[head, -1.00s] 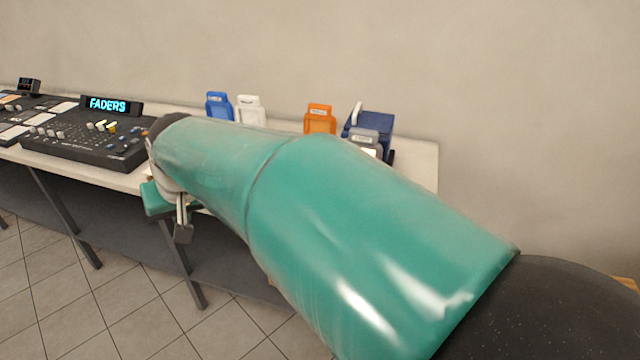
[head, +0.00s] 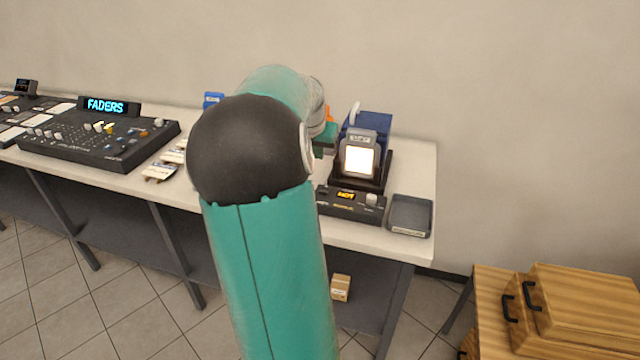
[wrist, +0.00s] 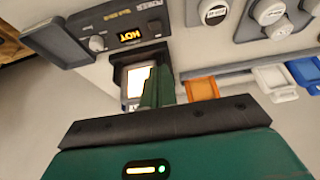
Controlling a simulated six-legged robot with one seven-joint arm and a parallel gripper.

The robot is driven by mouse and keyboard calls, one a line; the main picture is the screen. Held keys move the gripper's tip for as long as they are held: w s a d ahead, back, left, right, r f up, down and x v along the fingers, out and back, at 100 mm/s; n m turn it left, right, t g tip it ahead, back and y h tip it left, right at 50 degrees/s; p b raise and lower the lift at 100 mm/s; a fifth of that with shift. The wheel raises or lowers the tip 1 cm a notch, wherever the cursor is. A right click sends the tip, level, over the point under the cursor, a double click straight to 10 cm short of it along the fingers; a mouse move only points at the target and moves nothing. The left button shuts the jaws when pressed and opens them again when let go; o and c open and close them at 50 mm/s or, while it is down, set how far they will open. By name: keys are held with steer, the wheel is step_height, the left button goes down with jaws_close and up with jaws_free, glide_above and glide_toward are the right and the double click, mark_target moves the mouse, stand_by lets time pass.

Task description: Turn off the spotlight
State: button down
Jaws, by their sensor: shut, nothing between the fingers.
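The spotlight (head: 359,160) is lit, a bright square face in a grey frame with a blue housing behind. Its dark control box (head: 340,205) stands in front, with a glowing orange display and a pale knob (head: 371,199). The lit spotlight (wrist: 136,82) shows just behind my fingers. My gripper (wrist: 156,90) is shut and empty. In the head view it (head: 327,140) is left of the spotlight, partly hidden by my arm.
A grey tray (head: 409,229) lies right of the control box. A mixer (head: 95,140) with a FADERS display stands at the left. Orange (wrist: 202,88) and white (wrist: 275,80) frames show in the wrist view.

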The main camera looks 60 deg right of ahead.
steer(key=shift+f, duration=0.1)
glide_above(321, 193)
steer(key=f, duration=0.9)
steer(key=shift+d, duration=0.4)
steer(key=shift+a+f, duration=0.2)
steer(key=shift+f, duration=0.4)
steer(key=shift+a+f, duration=0.2)
steer(key=shift+f, duration=0.35)
steer(key=shift+a+f, duration=0.2)
steer(key=shift+f, duration=0.4)
steer(key=shift+s+a+f, duration=0.1)
steer(key=shift+a+f, duration=0.4)
steer(key=shift+f, duration=0.25)
